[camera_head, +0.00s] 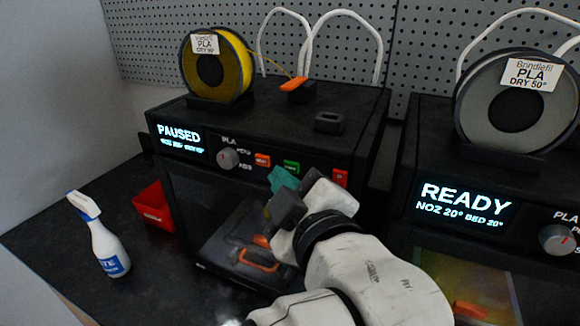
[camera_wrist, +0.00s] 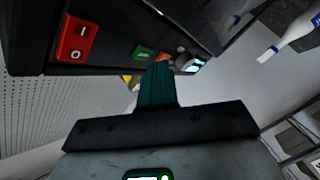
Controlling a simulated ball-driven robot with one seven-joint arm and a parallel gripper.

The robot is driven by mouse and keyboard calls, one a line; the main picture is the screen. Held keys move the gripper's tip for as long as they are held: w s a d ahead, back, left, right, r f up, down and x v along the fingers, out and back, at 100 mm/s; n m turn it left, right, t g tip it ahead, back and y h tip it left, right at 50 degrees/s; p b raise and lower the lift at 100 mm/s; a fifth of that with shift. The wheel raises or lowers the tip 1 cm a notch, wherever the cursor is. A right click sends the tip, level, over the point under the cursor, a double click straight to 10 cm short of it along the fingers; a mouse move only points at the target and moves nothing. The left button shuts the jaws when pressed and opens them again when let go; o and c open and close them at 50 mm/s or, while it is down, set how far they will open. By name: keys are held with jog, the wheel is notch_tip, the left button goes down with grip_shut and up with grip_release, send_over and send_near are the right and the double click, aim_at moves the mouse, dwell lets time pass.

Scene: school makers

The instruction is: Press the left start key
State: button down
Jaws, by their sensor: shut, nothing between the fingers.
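The left printer (camera_head: 190,190) shows "PAUSED" on its lit display (camera_head: 180,136). Its front panel carries a knob (camera_head: 228,158), an orange key (camera_head: 262,160), a green key (camera_head: 291,167) and a red switch (camera_head: 340,177). The orange and green keys' lettering is too small to read. My gripper (camera_head: 284,179) is shut and empty, its teal fingertips just below the green key in the head view. In the wrist view the teal fingers (camera_wrist: 157,85) point at the panel near the green key (camera_wrist: 142,50), with the red switch (camera_wrist: 77,40) to the left. I cannot tell whether they touch the panel.
A right printer (camera_head: 405,190) reads "READY". Spools, yellow (camera_head: 238,72) and grey (camera_head: 465,105), stand on the printers. An orange clip (camera_head: 294,84) lies on top of the left one. A red bin (camera_head: 152,205) and spray bottle (camera_head: 104,245) stand at left.

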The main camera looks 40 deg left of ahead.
jog(key=shift+w+a, duration=0.1)
jog(key=shift+w, duration=0.25)
jog(key=shift+w, duration=0.2)
dwell(0.4)
jog(key=shift+s, duration=0.65)
jog(key=s+d+p, duration=0.1)
jog(key=s, duration=0.4)
jog(key=shift+s+d, duration=0.3)
jog(key=shift+s, duration=0.1)
dwell(0.8)
